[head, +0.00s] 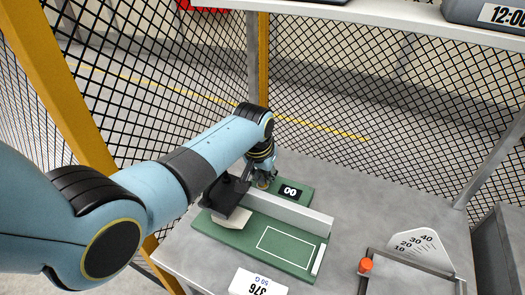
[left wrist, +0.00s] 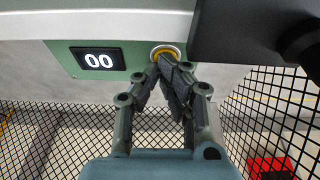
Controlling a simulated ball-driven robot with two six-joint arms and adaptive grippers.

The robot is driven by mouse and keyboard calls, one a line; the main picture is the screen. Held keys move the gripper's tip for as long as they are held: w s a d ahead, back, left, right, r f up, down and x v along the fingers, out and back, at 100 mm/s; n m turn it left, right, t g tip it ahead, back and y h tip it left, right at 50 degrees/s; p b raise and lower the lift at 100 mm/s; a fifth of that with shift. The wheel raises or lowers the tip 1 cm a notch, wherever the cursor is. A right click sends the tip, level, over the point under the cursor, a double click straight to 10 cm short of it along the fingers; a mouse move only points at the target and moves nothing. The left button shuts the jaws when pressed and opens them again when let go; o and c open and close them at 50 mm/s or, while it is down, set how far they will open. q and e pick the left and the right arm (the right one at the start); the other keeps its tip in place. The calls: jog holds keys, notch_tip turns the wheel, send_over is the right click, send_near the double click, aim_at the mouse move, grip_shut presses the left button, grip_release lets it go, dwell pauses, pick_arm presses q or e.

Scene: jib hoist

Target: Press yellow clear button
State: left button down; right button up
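The yellow clear button (left wrist: 154,50) is a round button with a yellow rim on the green device (left wrist: 61,62), beside a black display (left wrist: 98,61) reading 00. In the left wrist view the fingertips of my left gripper (left wrist: 169,64) are together, empty, and overlap the button's lower edge; I cannot tell whether they touch it. In the head view my left gripper (head: 266,177) points down at the button, mostly hiding it, just left of the 00 display (head: 290,191). My right gripper is not in view.
A black part (head: 226,192) stands left of my gripper on the green base (head: 222,236), with a pale rail in front. Mesh fencing and a yellow post surround the grey table.

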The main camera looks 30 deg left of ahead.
pick_arm(q)
notch_tip(320, 180, up, 4)
jog(key=p, duration=0.3)
jog(key=shift+w+a, duration=0.1)
jog(key=shift+w, duration=0.05)
jog(key=v, duration=0.9)
jog(key=shift+s, duration=0.2)
